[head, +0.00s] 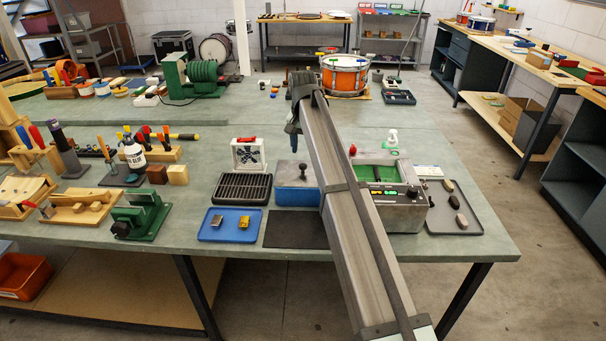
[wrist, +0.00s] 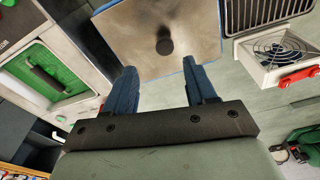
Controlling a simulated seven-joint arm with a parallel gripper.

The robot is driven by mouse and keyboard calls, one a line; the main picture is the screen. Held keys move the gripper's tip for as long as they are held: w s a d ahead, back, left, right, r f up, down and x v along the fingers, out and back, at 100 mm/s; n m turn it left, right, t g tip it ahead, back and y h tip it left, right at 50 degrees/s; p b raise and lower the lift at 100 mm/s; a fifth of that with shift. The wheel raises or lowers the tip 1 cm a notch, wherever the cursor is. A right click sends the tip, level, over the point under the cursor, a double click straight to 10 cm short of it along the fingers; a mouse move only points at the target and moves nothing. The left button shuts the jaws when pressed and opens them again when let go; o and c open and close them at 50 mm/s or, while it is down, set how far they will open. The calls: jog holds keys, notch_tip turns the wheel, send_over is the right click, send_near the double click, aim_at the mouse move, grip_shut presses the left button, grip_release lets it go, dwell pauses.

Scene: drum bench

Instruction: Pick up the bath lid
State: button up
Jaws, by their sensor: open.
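A flat grey lid (head: 297,173) with a dark round knob lies on a blue box (head: 297,197) on the bench. I take it as the bath lid. In the wrist view the lid (wrist: 140,35) is at the top, its knob (wrist: 165,46) ahead of and between my fingertips. My gripper (wrist: 161,78) is open and empty, its two blue fingers apart. It is above the lid and not touching it. A grey machine (head: 404,212) with a green-lined opening stands right of the box, partly behind my arm.
A black rack (head: 242,188) and a white fan unit (head: 249,153) stand left of the box. A blue tray (head: 215,233) with small metal blocks and a dark mat (head: 296,230) lie in front.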

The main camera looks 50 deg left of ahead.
aim_at(303, 165)
jog(key=shift+a+f, duration=0.25)
jog(key=shift+f, duration=1.6)
jog(key=shift+a+f, duration=0.2)
jog(key=shift+f, duration=1.6)
jog(key=shift+c, duration=0.3)
grip_shut()
